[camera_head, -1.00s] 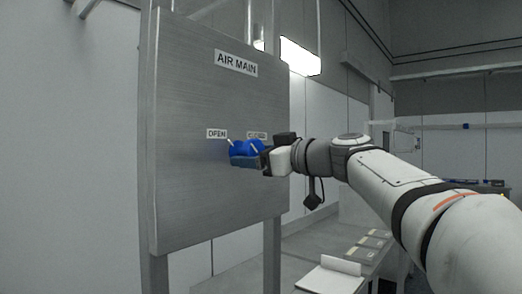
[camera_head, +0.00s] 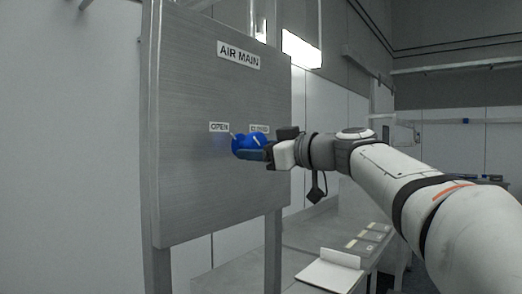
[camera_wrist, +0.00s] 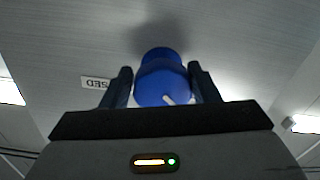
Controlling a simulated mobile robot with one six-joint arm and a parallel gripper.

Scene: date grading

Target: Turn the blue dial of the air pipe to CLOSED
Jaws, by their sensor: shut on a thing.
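The blue dial (camera_head: 240,146) sits on the front of the grey metal panel (camera_head: 205,190), under the OPEN label (camera_head: 219,127) and the CLOSED label (camera_head: 259,128). My gripper (camera_head: 258,153) reaches it from the right and is shut on it. In the wrist view the dial (camera_wrist: 162,80) is between my two dark fingers (camera_wrist: 160,84), one on each side.
The AIR MAIN sign (camera_head: 238,55) is higher on the panel. A low bench (camera_head: 285,257) with a white board (camera_head: 328,270) stands below and right of the panel. The panel face around the dial is clear.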

